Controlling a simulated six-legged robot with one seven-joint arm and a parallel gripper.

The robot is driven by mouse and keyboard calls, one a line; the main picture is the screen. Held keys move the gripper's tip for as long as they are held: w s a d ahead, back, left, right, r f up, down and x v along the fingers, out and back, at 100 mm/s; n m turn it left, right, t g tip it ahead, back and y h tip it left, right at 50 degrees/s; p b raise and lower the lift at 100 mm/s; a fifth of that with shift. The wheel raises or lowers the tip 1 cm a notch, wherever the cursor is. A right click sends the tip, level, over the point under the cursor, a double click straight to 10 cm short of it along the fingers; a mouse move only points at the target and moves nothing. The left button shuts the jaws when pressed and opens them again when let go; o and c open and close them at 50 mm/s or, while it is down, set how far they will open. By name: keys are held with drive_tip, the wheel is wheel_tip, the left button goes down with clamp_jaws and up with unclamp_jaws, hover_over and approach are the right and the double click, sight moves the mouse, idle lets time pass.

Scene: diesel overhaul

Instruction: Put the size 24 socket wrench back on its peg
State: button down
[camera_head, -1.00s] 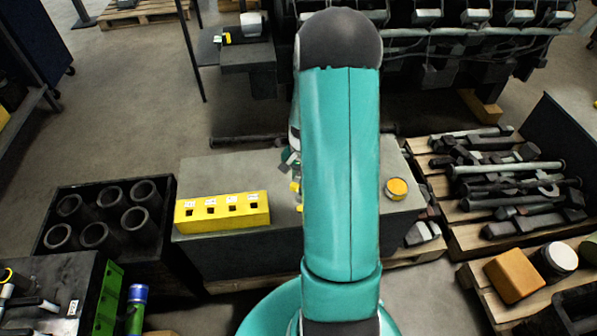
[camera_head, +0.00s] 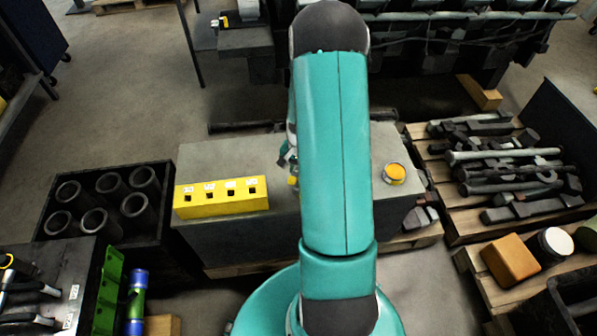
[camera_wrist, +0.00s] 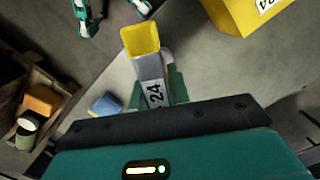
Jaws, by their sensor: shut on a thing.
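The socket wrench (camera_wrist: 152,70), a grey piece marked 24 with a yellow end, is between my fingers in the wrist view. My gripper (camera_wrist: 160,92) is shut on it, with the yellow end pointing away from my wrist. A yellow block (camera_head: 222,205) with several dark square openings and white labels lies on the grey bench top in the head view. Part of the block (camera_wrist: 242,14) shows at the upper right of the wrist view, with a 24 label, apart from the wrench. In the head view my arm hides most of the gripper and wrench.
The grey bench (camera_head: 225,155) has bare top behind the yellow block. An orange-topped tin (camera_head: 394,174) stands at its right. A black crate of dark cylinders (camera_head: 72,191) is at left. A pallet of metal parts (camera_head: 455,222) is at right.

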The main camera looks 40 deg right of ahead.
drive_tip(key=shift+f, duration=0.2)
drive_tip(key=shift+f, duration=1)
drive_tip(key=c, duration=0.7)
unclamp_jaws()
drive_tip(key=shift+r, duration=4.5)
